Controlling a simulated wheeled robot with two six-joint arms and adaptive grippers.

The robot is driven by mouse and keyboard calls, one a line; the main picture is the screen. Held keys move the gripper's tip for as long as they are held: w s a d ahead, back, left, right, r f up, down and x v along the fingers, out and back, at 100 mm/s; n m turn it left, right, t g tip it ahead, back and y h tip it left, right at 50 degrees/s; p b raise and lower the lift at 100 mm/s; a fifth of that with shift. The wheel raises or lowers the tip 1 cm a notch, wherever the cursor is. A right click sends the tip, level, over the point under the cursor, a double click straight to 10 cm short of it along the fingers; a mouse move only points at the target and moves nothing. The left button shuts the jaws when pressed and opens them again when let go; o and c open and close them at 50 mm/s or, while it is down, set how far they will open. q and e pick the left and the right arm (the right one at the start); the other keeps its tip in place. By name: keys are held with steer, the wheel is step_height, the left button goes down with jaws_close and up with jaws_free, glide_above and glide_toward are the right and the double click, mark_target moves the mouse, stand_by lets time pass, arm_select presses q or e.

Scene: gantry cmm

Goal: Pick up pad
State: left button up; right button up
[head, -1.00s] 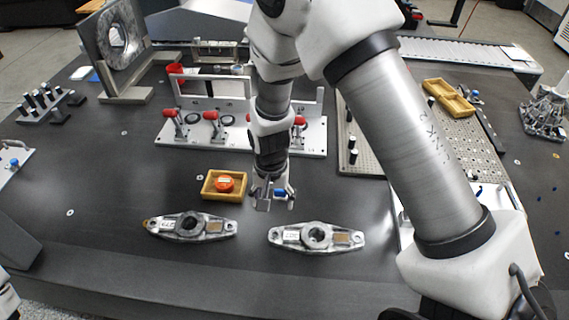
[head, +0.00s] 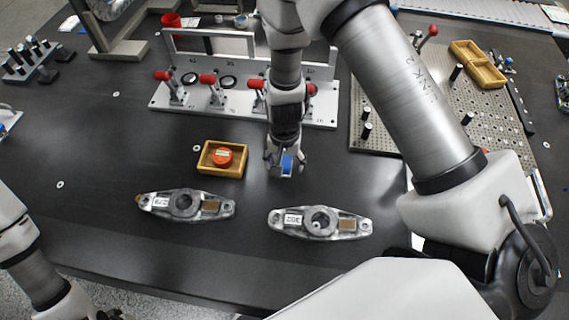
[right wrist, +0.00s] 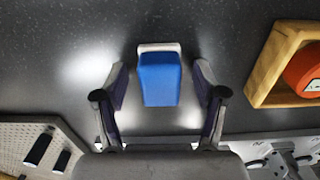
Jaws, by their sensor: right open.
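The pad is a small blue block with a white edge at its far end. In the right wrist view the pad (right wrist: 159,78) stands between the two fingers of my right gripper (right wrist: 160,92), with a gap on each side. In the head view the blue pad (head: 287,164) shows at the tips of my right gripper (head: 281,160), just right of a yellow tray. My right gripper is open and points down. The fingers partly hide the pad in the head view. Part of my left arm shows at the lower left, but its gripper is not visible.
The yellow tray (head: 210,168) holds an orange round piece (head: 222,157). Two metal castings (head: 186,204) (head: 320,222) lie nearer the front. A clamp fixture (head: 225,107) with red handles stands behind, and a perforated plate (head: 400,135) lies to the right. Dark table is bare between them.

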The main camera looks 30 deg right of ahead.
mark_target(284, 161)
steer(key=shift+r, duration=0.1)
steer(key=shift+s, duration=0.1)
steer(key=c, duration=1.2)
steer(key=shift+r, duration=0.1)
step_height(284, 161, up, 10)
steer(key=shift+f+p, duration=0.1)
steer(key=shift+p, duration=0.35)
